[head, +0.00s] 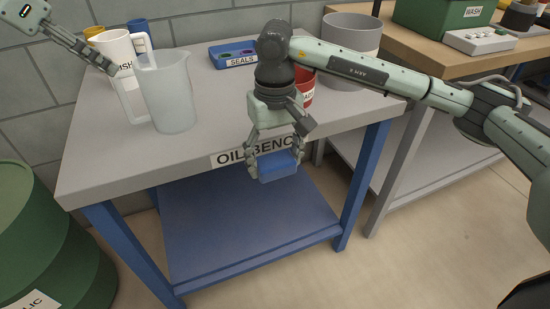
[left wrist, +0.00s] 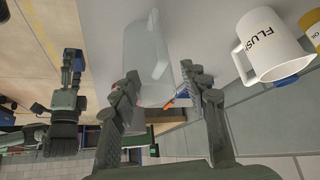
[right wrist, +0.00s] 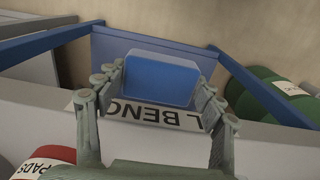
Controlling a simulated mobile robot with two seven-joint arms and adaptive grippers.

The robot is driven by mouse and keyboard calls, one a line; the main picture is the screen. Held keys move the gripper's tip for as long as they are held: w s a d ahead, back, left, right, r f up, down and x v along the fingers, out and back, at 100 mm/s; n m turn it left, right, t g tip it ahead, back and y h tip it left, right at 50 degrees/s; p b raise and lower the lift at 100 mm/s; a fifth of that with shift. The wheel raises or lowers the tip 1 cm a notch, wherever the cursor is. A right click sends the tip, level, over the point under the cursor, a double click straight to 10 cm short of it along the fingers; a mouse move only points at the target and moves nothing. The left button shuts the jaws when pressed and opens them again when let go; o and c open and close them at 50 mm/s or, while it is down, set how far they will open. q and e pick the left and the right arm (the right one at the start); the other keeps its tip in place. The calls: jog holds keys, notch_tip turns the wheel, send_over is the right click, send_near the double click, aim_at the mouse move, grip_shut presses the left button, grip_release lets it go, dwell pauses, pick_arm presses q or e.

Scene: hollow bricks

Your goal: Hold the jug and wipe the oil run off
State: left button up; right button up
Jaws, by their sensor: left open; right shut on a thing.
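The clear jug (head: 170,98) stands upright on the oil bench at the left, its handle on the left side. It also shows beyond the fingers in the left wrist view (left wrist: 138,45). My left gripper (head: 110,67) is open beside the handle, apart from it as far as I can tell. My right gripper (head: 273,158) is shut on a blue block (head: 279,166), held out over the bench's front edge. The block also shows between the fingers in the right wrist view (right wrist: 160,78). I cannot make out an oil run on the jug.
The grey bench top (head: 105,165) has free room at its front left. A blue seals tray (head: 233,54), a red can (head: 304,88) and a grey bin (head: 352,35) stand at the back and right.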

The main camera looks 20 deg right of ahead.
aim_at(118, 73)
pick_arm(q)
jog(key=shift+x, duration=2.55)
jog(key=shift+c, duration=0.6)
grip_shut()
jog(key=shift+c, duration=0.3)
grip_release()
jog(key=shift+r, duration=0.1)
